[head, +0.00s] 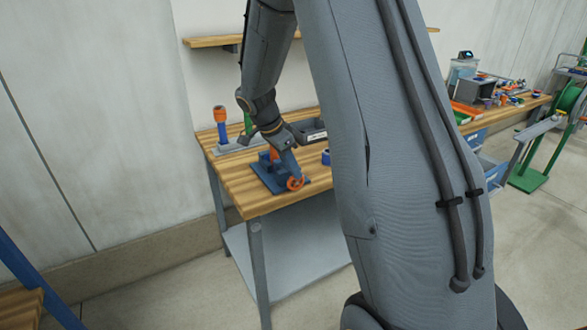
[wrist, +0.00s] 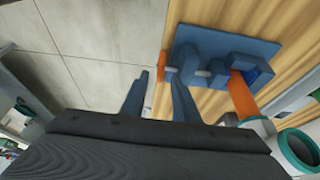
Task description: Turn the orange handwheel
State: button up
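The orange handwheel (head: 295,183) is on the front side of a blue valve stand near the front edge of the wooden bench. The stand's blue base plate (head: 262,182) lies on the bench and shows in the wrist view (wrist: 265,47). An orange upright part (wrist: 240,92) rises from it. My gripper (head: 291,172) reaches down to the handwheel. In the wrist view my gripper (wrist: 160,82) has its two blue-grey fingers apart. A narrow orange-brown strip between them looks like the wheel edge-on; I cannot tell whether either finger touches it.
A fixture with an orange-topped blue post (head: 221,120) stands at the bench's back left. A grey tray (head: 308,132) and a small blue item (head: 326,157) are farther right. A wooden shelf (head: 212,41) is on the wall. Open floor lies in front of the bench (head: 290,203).

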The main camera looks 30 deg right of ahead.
jog(key=shift+x, duration=0.95)
jog(key=shift+c, duration=0.4)
grip_shut()
jog(key=shift+d+p, duration=0.1)
jog(key=shift+p, duration=0.25)
